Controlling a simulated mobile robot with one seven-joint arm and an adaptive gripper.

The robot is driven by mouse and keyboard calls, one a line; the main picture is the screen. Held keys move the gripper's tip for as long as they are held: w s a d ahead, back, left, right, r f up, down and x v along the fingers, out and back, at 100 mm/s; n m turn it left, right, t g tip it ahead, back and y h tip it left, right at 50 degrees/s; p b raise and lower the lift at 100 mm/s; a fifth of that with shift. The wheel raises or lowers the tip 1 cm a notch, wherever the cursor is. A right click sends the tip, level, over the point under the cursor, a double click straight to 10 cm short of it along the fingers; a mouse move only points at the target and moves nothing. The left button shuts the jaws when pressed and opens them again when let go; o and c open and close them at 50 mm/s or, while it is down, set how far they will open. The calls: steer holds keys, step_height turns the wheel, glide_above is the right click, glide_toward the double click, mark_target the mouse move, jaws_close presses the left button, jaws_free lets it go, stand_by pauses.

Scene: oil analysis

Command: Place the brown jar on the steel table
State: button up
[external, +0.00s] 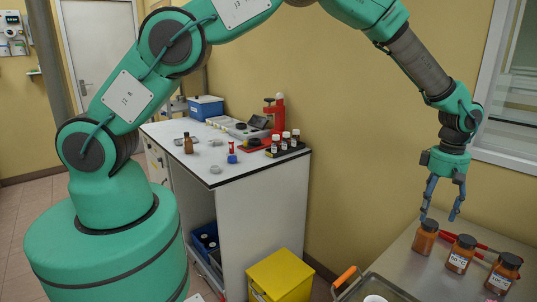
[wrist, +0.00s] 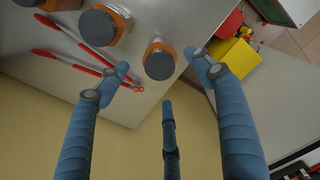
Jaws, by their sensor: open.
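Three brown jars with dark lids stand in a row on the steel table (external: 400,262): a nearest jar (external: 425,240), a middle jar (external: 460,257) and a right jar (external: 502,275). The middle and right ones show white labels. My gripper (external: 439,216) is open and empty, pointing down just above the nearest jar. In the wrist view, that jar's lid (wrist: 160,62) lies between my open fingertips, with no clear contact. A second jar (wrist: 104,25) stands to its left, and part of a third shows at the top edge.
Red-handled tongs (wrist: 75,55) lie beside the jars. A yellow bin (external: 280,275) stands on the floor. A white counter (external: 220,172) holds a brown bottle (external: 188,145), small vials and instruments.

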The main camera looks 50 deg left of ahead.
steer(key=shift+r, duration=0.25)
stand_by(0.5)
steer(key=shift+w+a+r, duration=0.1)
steer(key=shift+a+r, duration=0.1)
steer(key=shift+r, duration=0.1)
steer(key=s+a+r+m+t, duration=0.1)
steer(key=s+a+r+m, duration=0.3)
steer(key=a+r, duration=1.05)
steer(key=s+a+r+m+t, duration=0.1)
steer(key=s+a+r+m, duration=0.35)
steer(key=a+r, duration=1)
steer(key=s+a+r+m+t, duration=0.1)
steer(key=s+a+r, duration=0.2)
steer(key=s+a, duration=0.35)
steer(key=s+a+r+m+t, duration=0.15)
steer(key=s+a+r, duration=0.25)
steer(key=s, duration=0.6)
steer(key=s+a+r+m, duration=0.25)
steer(key=s+a, duration=0.25)
steer(key=s, duration=0.4)
steer(key=s+a+f+m+t, duration=0.1)
steer(key=s+a, duration=0.2)
steer(key=s, duration=0.5)
steer(key=shift+s+f+m, duration=0.2)
steer(key=shift+m, duration=0.15)
steer(key=shift+f, duration=0.1)
